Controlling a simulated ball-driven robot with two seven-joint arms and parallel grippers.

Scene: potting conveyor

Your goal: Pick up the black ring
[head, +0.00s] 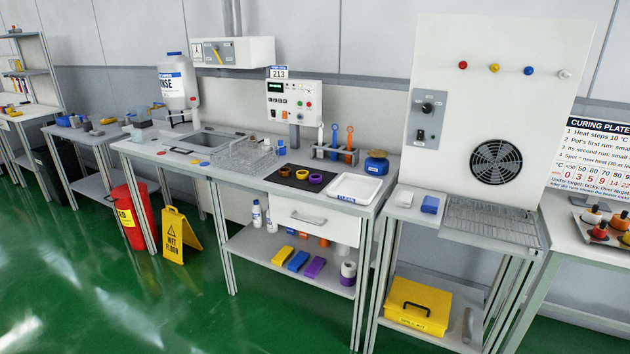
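A dark mat (296,179) lies on the middle bench between the wire rack and the white tray. Three small ring-shaped pieces stand in a row on it. Neither of my grippers is in view.
A wire rack (250,157) stands left of the mat and a white tray (355,188) right of it. A yellow floor sign (180,235) and red bin (132,215) stand at the left.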

